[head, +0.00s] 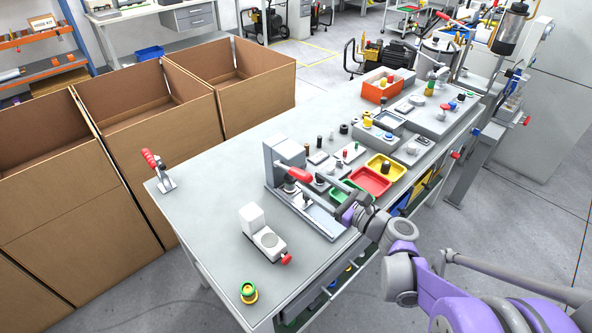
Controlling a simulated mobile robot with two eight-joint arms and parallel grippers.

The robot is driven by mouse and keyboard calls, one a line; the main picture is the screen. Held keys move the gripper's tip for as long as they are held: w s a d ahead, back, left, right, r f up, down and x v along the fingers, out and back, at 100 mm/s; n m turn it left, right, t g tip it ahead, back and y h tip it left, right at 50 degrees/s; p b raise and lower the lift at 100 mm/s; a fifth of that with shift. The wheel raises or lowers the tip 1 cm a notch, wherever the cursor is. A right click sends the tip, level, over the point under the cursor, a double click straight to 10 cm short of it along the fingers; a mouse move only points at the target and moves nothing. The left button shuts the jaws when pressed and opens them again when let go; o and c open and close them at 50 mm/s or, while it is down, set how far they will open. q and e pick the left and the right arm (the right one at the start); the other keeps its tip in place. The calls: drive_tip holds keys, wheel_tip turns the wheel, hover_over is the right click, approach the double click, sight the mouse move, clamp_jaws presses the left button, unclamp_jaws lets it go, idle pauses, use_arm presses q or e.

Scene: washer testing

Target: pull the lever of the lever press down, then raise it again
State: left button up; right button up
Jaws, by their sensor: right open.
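The lever press (284,157) stands near the front edge of the table, a grey column on a flat grey base plate (318,217). Its lever ends in a red grip (299,174) in front of the column. My right gripper (338,194) reaches in from the lower right over the base plate. Its jaws are open, close to the right of the red grip. I cannot tell whether they touch the lever. The gripper and wrist hide part of the base plate and the table edge. My left gripper is out of view.
The grey table (210,195) has free room at its left end. A red-handled clamp (158,170), a white fixture (262,234) and a yellow-green ring part (248,292) stand there. Red (369,181) and yellow (386,167) trays lie beyond the press. Cardboard boxes (160,130) line the far side.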

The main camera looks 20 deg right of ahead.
sight(294, 168)
drive_tip(key=x, duration=0.8)
drive_tip(key=shift+w+a, duration=0.1)
drive_tip(key=shift+w, duration=0.25)
clamp_jaws()
idle(1.0)
